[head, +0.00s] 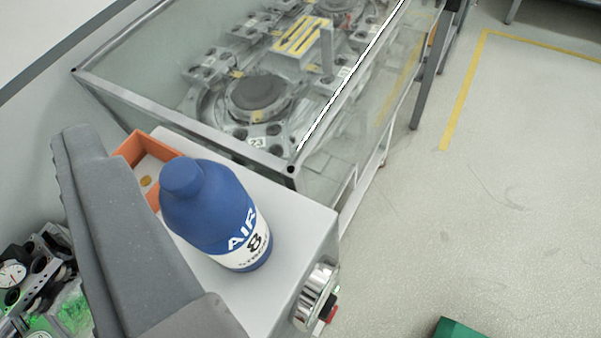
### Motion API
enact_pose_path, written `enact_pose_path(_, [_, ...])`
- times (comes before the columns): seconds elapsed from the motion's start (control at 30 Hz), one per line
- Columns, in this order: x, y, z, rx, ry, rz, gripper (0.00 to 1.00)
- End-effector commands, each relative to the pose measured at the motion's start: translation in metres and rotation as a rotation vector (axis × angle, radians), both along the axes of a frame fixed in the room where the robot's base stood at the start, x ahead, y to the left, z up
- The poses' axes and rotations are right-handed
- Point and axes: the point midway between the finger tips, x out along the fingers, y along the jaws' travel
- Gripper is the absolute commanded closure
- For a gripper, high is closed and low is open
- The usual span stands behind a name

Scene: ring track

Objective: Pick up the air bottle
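The air bottle (212,212) is blue with a rounded cap and a white band reading "AIR 8". It stands on a light grey box top (300,215), left of the picture's middle, and looks tilted from this high angle. A long dark grey part of mine, which looks like one side of my gripper (110,205), runs along the bottle's left. I cannot tell whether it touches the bottle. Its other side does not show, so I cannot see whether the gripper is open or shut.
An orange tray (135,150) sits just behind the bottle. A glass-walled case (290,170) with metal fixtures stands beyond. A round metal knob (316,297) juts from the box's right side. Open floor (480,210) lies right.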

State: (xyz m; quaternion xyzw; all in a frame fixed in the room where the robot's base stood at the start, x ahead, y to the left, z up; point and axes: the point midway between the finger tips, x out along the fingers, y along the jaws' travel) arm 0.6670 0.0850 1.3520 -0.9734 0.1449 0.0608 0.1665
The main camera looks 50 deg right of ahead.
Motion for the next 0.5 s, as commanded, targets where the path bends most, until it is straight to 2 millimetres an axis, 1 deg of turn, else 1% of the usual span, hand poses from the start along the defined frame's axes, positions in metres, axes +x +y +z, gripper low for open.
enact_pose_path(0.03, [-0.004, 0.002, -0.016, -0.029, 0.068, -0.047, 0.21])
enact_pose_path(0.1, [-0.014, -0.002, -0.045, -0.074, 0.153, -0.110, 0.21])
enact_pose_path(0.2, [-0.029, -0.007, -0.075, -0.133, 0.252, -0.174, 0.21])
enact_pose_path(0.3, [-0.039, -0.011, -0.090, -0.171, 0.308, -0.213, 0.21])
enact_pose_path(0.37, [-0.041, -0.013, -0.096, -0.182, 0.326, -0.224, 0.21])
enact_pose_path(0.43, [-0.037, -0.018, -0.102, -0.188, 0.336, -0.232, 0.21])
enact_pose_path(0.5, [-0.029, -0.024, -0.106, -0.189, 0.336, -0.235, 0.21])
